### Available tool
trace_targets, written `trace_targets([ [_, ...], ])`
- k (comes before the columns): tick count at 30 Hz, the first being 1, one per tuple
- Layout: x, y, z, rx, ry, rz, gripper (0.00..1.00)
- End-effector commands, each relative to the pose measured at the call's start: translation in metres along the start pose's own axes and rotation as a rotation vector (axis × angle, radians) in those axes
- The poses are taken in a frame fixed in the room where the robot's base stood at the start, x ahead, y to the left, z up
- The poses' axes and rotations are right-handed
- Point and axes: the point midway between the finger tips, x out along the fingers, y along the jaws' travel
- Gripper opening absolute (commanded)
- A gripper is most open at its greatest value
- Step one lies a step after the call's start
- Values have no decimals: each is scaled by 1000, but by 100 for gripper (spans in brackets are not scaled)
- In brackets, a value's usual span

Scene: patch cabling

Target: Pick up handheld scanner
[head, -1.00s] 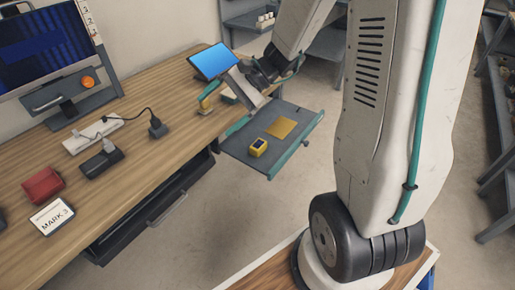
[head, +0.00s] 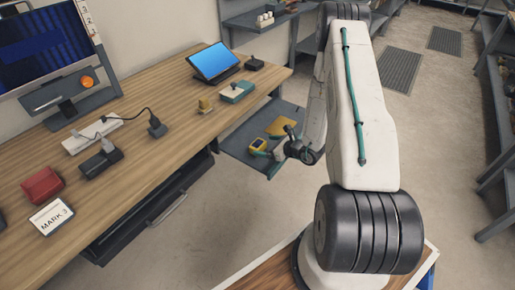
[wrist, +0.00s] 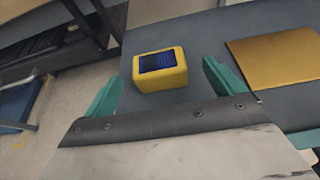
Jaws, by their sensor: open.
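A yellow boxy device with a dark screen, which looks like the handheld scanner (head: 258,145), lies on the grey pull-out tray (head: 238,147) beside the desk. My gripper (head: 276,143) is close beside it at tray height, on its right. In the wrist view the scanner (wrist: 160,70) sits screen up, ahead of and between my two teal fingers (wrist: 163,88). The fingers are apart and empty. I cannot tell whether either finger touches the scanner.
A flat gold plate (wrist: 275,58) lies on the tray just right of the scanner. Floor right of my arm is open.

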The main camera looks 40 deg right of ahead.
Motion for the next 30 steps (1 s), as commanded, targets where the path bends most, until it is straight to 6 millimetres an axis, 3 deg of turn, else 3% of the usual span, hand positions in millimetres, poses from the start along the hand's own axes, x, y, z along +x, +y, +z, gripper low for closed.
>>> trace_targets([
  [15,63,4,0,-4,-1,5,94],
  [22,67,2,0,-2,-1,3,94],
  [23,67,3,0,-2,-1,3,91],
  [28,67,3,0,-2,-1,3,44],
  [30,67,2,1,-3,-2,3,41],
])
